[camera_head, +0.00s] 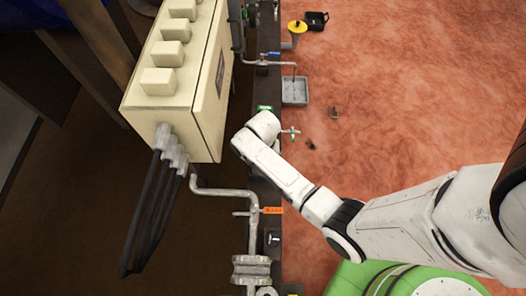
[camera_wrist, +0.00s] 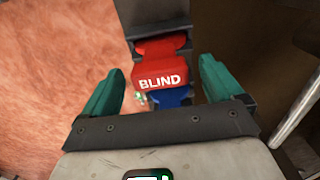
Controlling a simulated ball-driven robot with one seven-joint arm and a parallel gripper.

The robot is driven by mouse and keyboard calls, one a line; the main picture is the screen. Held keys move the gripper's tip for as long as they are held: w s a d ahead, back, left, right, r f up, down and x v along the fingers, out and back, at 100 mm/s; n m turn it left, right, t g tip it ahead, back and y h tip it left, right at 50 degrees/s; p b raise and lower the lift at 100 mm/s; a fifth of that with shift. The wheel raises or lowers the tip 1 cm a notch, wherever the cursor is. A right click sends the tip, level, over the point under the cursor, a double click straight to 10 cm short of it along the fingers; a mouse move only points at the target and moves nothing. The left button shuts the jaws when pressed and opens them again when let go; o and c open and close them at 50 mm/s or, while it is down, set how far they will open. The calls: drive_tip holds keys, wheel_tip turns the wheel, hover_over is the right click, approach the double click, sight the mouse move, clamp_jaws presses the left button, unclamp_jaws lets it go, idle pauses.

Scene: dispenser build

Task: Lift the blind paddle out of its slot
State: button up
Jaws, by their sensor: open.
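The blind paddle (camera_wrist: 146,71) is a red block with white "BLIND" lettering, in the middle of the wrist view. Its far end meets a dark grey bracket (camera_wrist: 150,18); how deep it sits in the slot is hidden. A blue piece (camera_wrist: 180,95) shows just below the red block. My gripper (camera_wrist: 162,66) is open, with one teal finger on each side of the paddle and a visible gap on both sides. In the head view my arm's end hides the paddle.
In the head view a cream box (camera_head: 212,85) with dark cables (camera_head: 152,215) stands left of my arm's end. A pipe (camera_head: 222,193) runs below it, by an orange tag (camera_head: 273,210). A grey tray (camera_head: 294,91) lies beyond. Reddish floor (camera_head: 420,90) is mostly open at right.

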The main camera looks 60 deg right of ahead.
drive_tip(key=shift+f, duration=0.4)
drive_tip(key=c, duration=1.4)
drive_tip(key=shift+r+p, duration=5.55)
drive_tip(key=shift+p, duration=0.15)
drive_tip(key=shift+r+p, duration=2.5)
drive_tip(key=shift+p, duration=0.1)
